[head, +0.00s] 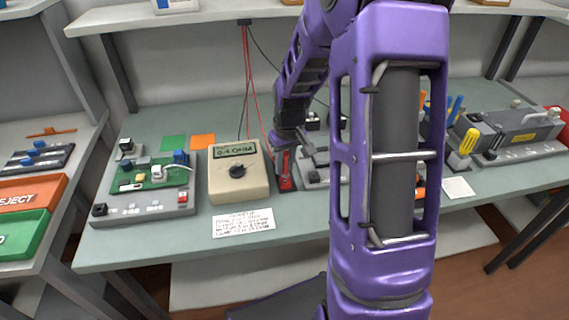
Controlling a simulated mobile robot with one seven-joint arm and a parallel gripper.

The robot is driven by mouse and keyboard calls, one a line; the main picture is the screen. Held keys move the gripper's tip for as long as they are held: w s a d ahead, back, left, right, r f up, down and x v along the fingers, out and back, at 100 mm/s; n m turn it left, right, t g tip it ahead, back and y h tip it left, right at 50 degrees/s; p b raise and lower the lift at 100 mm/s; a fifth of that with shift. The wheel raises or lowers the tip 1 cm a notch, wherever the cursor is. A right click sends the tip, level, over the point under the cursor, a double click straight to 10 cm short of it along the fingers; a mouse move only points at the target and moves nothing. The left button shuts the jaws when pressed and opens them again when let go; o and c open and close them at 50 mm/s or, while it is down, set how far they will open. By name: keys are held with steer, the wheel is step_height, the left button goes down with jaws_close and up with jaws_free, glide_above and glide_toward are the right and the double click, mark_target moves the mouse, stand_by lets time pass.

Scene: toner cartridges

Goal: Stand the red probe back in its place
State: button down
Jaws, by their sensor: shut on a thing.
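My gripper (285,150) is seen in the head view, small and partly hidden by my own purple arm, just right of the beige meter. It points down and is shut on the slim red probe (285,163). The probe looks about upright, its lower end at a small dark holder with a red patch (288,184). I cannot tell whether the tip is inside the holder or just above it. A red lead (252,90) and a black lead hang from the shelf above.
A grey fixture with a green circuit board (150,176) stands left of the meter. A note card (243,222) lies in front. Grey fixtures (510,130) stand at the right. My arm hides the bench's middle.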

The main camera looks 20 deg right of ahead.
steer(key=shift+f+b, duration=0.6)
steer(key=shift+f, duration=0.2)
stand_by(0.6)
steer(key=c, duration=0.6)
jaws_free()
steer(key=shift+r, duration=0.15)
step_height(320, 180, up, 17)
steer(key=s+p, duration=0.2)
steer(key=shift+s, duration=0.3)
steer(key=shift+d, duration=0.1)
